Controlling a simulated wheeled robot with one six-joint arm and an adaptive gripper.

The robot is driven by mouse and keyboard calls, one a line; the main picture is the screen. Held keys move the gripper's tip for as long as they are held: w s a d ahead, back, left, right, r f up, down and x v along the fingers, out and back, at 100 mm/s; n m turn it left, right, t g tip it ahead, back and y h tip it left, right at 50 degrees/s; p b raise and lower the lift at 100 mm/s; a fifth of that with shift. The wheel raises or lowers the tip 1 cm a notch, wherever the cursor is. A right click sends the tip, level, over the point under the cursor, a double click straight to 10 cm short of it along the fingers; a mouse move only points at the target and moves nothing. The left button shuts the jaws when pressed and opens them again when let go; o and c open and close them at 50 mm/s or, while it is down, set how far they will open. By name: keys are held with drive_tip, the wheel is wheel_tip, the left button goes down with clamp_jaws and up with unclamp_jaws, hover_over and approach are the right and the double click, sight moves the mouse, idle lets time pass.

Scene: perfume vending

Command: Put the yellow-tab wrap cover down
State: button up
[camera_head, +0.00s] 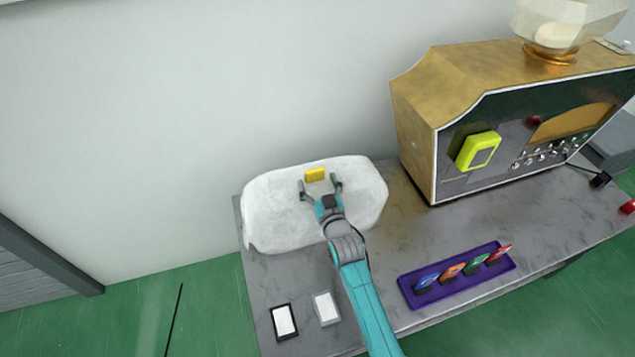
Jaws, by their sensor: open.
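The wrap cover (278,212) is a white, rounded block-like cover at the back left of the grey table. Its yellow tab (315,174) stands out near the middle of its upper part. My gripper (321,186) is open, with its two fingers apart on either side of the yellow tab. I cannot tell whether the fingers touch the tab. My wrist and arm hide part of the cover's front. Whether the cover's underside rests fully on the table is hard to tell.
A gold-and-dark vending machine (420,92) with a yellow-green box (478,151) on its front stands to the right. A purple tray (435,293) with several coloured cards lies at the front right. Two white-faced cards, one dark-framed (284,321) and one grey-framed (326,308), lie near the front left edge.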

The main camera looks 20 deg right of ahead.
drive_tip(key=shift+r, duration=0.1)
drive_tip(key=shift+s, duration=0.2)
drive_tip(key=s, duration=1.1)
drive_tip(key=shift+s, duration=0.35)
drive_tip(key=s+f+g, duration=0.1)
drive_tip(key=s+f, duration=0.2)
drive_tip(key=s, duration=1.9)
drive_tip(key=s+r+g, duration=0.1)
drive_tip(key=s+r, duration=0.3)
drive_tip(key=s, duration=0.6)
drive_tip(key=s+r+g, duration=0.1)
drive_tip(key=s+r, duration=0.3)
drive_tip(key=s, duration=0.5)
drive_tip(key=shift+s+r, duration=0.35)
